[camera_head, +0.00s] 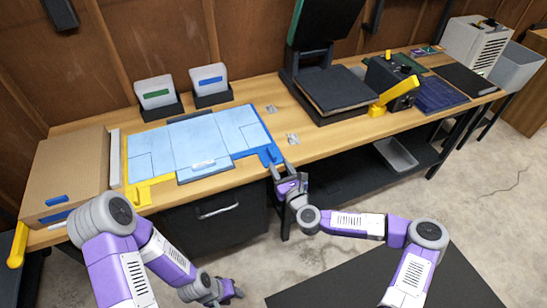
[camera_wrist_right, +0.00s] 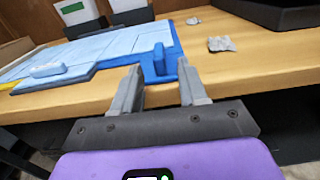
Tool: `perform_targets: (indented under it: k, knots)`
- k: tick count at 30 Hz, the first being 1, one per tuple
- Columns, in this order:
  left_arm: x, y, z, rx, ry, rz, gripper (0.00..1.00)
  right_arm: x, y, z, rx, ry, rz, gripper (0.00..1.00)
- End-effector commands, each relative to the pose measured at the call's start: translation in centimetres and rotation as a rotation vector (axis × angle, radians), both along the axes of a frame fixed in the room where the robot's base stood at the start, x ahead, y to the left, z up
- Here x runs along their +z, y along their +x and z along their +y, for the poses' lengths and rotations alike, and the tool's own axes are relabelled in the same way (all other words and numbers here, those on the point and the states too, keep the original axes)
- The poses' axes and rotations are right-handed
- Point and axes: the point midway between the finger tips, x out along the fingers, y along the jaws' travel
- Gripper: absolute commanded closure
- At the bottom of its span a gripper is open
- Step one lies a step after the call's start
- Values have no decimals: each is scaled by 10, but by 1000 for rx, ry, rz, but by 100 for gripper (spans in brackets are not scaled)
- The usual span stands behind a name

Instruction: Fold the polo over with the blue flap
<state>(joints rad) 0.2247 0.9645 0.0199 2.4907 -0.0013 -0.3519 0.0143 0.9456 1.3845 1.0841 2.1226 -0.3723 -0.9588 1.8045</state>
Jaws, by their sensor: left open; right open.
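A folding board lies on the bench, with a light blue polo (camera_head: 195,143) spread flat over it. The blue flap (camera_head: 264,151) shows as a blue edge along the board's right side, with an upright tab (camera_wrist_right: 159,60) at its front corner. My right gripper (camera_head: 281,168) is open at the bench's front edge, close to that corner. In the right wrist view the tab stands beyond and between the open fingers (camera_wrist_right: 160,82); I cannot tell whether they touch it. My left gripper (camera_head: 228,292) is open, low in front of the bench, away from the board.
A yellow flap (camera_head: 142,192) edges the board's left side. A cardboard box (camera_head: 68,172) stands left, two card holders (camera_head: 210,86) behind. A black press (camera_head: 325,88) with a yellow handle stands right. Small crumpled scraps (camera_head: 292,139) lie on bare wood right of the board.

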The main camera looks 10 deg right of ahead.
Motion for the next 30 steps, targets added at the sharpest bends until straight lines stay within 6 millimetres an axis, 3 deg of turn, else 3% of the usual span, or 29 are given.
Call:
perform_targets:
  k: [10,22,30]
  knots:
    - [-11,0,0,0,0,0,57,-1,48,14,1,-4,0,57]
    - [-12,0,0,0,0,0,57,0,56,16,4,-4,1,57]
    - [-12,0,0,0,0,0,57,0,56,16,3,-4,1,97]
